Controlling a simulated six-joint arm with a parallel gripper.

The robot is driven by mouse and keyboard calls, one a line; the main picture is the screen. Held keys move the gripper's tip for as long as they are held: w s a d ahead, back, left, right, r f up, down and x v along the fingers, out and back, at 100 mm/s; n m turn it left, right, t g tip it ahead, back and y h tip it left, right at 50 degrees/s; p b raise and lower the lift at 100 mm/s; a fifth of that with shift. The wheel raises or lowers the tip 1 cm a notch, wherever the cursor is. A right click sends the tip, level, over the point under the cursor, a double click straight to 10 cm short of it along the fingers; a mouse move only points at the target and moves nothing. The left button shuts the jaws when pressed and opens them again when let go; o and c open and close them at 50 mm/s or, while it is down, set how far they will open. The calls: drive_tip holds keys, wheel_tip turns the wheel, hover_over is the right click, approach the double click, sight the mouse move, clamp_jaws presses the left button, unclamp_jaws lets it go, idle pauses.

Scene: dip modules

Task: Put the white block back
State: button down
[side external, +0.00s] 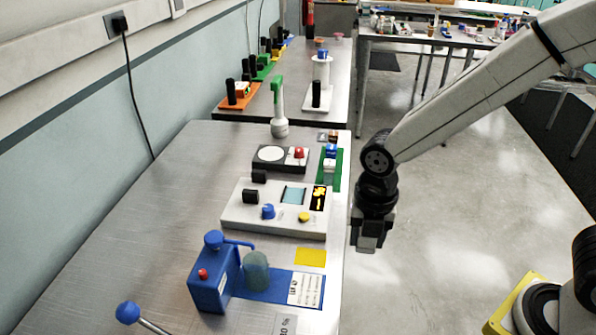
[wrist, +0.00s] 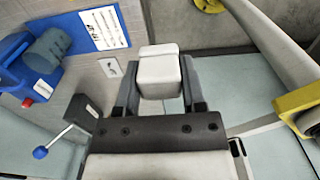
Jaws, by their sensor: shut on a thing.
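The white block (wrist: 160,72) sits between the two fingers of my gripper (wrist: 158,88) in the wrist view, and the fingers are shut on it. In the side view my gripper (side external: 370,238) points down, just off the right edge of the bench, over the floor. The block is small and greyish there, partly hidden by the fingers.
On the metal bench (side external: 150,205) stand a grey-white control panel (side external: 240,215), a black unit with a round white disc (side external: 271,153), a blue apparatus (side external: 208,285), a yellow square (side external: 311,257) and a blue-knobbed lever (side external: 127,312). Open floor lies right of the bench.

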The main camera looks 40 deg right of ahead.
drive_tip(key=w+a+f, duration=0.2)
drive_tip(key=w+f, duration=0.1)
drive_tip(key=w, duration=0.4)
hover_over(311, 257)
drive_tip(key=s, duration=0.1)
drive_tip(key=f, duration=0.4)
drive_tip(key=shift+s+d+f, duration=0.15)
drive_tip(key=shift+s+f, duration=0.05)
drive_tip(key=shift+f, duration=0.05)
drive_tip(key=shift+w+f, duration=0.45)
drive_tip(key=shift+w+a+f, duration=0.2)
drive_tip(key=shift+f, duration=1.65)
drive_tip(key=shift+f, duration=0.1)
drive_tip(key=shift+c, duration=0.9)
unclamp_jaws()
